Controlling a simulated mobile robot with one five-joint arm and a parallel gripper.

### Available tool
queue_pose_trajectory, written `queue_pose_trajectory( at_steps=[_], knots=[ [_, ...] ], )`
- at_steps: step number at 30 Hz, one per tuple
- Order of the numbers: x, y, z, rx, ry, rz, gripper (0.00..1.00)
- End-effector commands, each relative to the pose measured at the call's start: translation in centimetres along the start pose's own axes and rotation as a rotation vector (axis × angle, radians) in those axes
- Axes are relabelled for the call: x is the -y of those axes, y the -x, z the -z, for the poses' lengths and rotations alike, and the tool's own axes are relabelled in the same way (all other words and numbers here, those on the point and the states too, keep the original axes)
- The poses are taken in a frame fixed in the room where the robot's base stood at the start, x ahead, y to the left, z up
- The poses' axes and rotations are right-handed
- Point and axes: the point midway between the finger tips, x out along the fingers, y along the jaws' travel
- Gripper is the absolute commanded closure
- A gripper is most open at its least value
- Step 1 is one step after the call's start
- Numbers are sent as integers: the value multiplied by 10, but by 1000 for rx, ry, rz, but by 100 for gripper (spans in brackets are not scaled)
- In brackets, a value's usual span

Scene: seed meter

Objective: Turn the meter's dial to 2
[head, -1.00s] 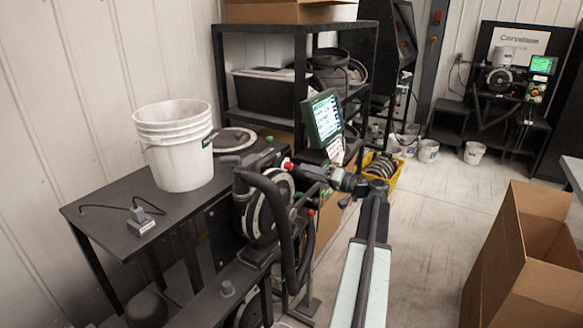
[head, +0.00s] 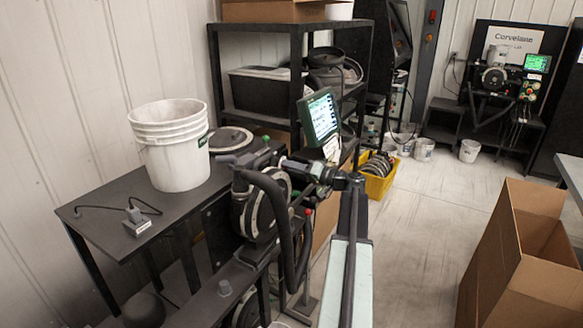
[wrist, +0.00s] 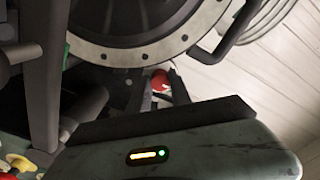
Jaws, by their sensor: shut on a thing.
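The meter (head: 262,208) is a dark round body with a pale bolted ring, standing on a black frame at centre. Its ring also shows in the wrist view (wrist: 120,52). A red knob (wrist: 161,80) sits just below the ring in the wrist view; I take it to be the dial. My gripper (wrist: 162,86) is shut on this knob, with a finger on each side. In the head view my gripper (head: 290,168) reaches the meter's upper right side and hides the knob. No dial numbers can be read.
A green-framed screen (head: 321,117) stands close behind my gripper. A thick black hose (head: 275,190) curves in front of the meter. A white bucket (head: 170,150) stands on the black table at left. An open cardboard box (head: 515,260) is at right, with clear floor between.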

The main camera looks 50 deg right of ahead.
Motion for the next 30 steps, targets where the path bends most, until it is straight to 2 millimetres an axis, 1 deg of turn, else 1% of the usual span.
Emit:
queue_pose_trajectory(
  at_steps=[5, 21, 30],
  knots=[
    [2, 1, -3, -1, 43, -5, 100],
    [2, -1, -6, 6, 386, -2, 100],
    [2, -1, -7, 8, 501, 0, 100]
  ],
)
